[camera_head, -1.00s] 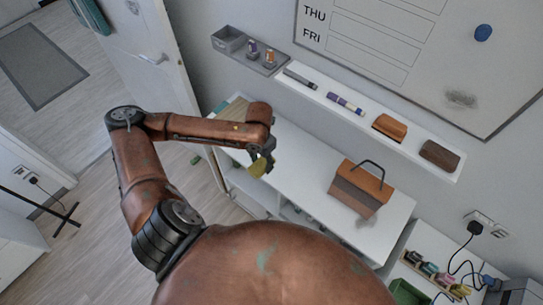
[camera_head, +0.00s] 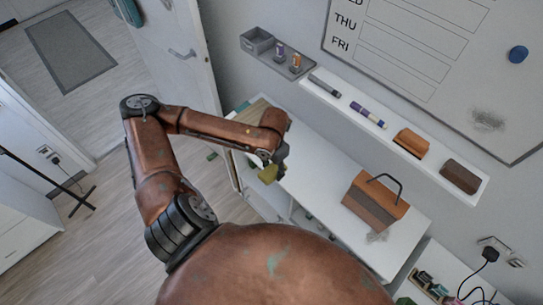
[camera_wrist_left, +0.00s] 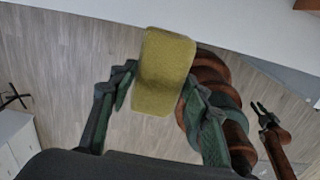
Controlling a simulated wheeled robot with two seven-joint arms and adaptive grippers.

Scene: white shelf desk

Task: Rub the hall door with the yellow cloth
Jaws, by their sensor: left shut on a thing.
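The yellow cloth (camera_wrist_left: 164,72) is a folded pad held between the fingers of my left gripper (camera_wrist_left: 160,85) in the left wrist view. In the head view the left gripper (camera_head: 274,165) is shut on the cloth (camera_head: 268,175), above the left part of the white shelf desk. The cloth is apart from the door. My right gripper does not show in the head view; a dark gripper (camera_wrist_left: 262,112) of another arm shows at the right of the left wrist view.
The white desk (camera_head: 325,165) carries a brown box with a black handle (camera_head: 375,202). A wall ledge (camera_head: 345,105) holds markers and erasers below a whiteboard (camera_head: 440,70). A grey mat (camera_head: 70,52) lies beyond the doorway. A black stand (camera_head: 75,200) is at the left.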

